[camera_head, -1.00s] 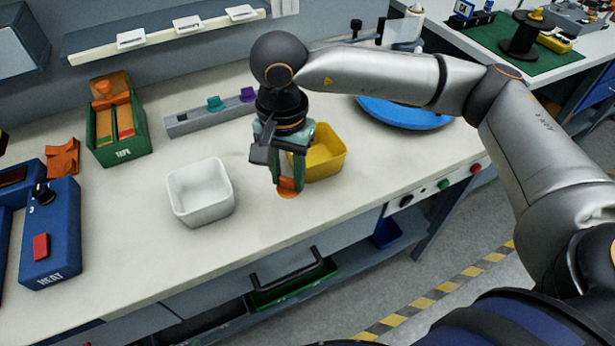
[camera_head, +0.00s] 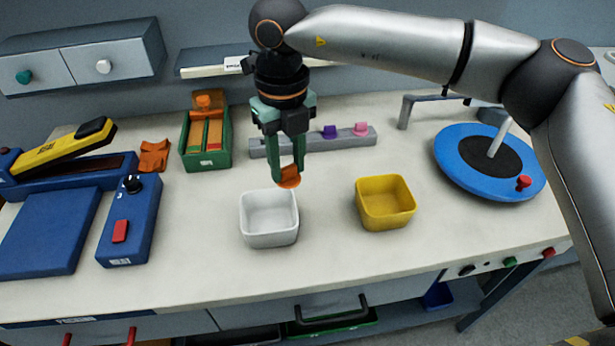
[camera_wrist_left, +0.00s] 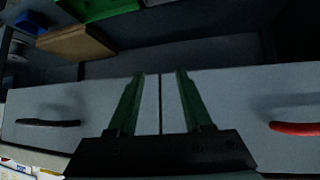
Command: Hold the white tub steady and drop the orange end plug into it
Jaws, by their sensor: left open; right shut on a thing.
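The white tub (camera_head: 269,236) stands empty and upright on the bench, in the middle of the head view. My right gripper (camera_head: 287,176) is shut on the orange end plug (camera_head: 289,178). It holds the plug above the bench, near the tub's back right rim in the picture; whether it is over the opening is hard to tell. The fingers hide part of the plug. My left gripper (camera_wrist_left: 160,78) shows only in the left wrist view. It is open and empty, in front of grey drawer fronts, away from the tub.
A yellow tub (camera_head: 386,205) stands right of the white one. A grey rack (camera_head: 318,141) with coloured plugs and a green box (camera_head: 206,143) are behind. A blue heat unit (camera_head: 128,222) is at left, a blue turntable (camera_head: 487,165) at right. The bench front is clear.

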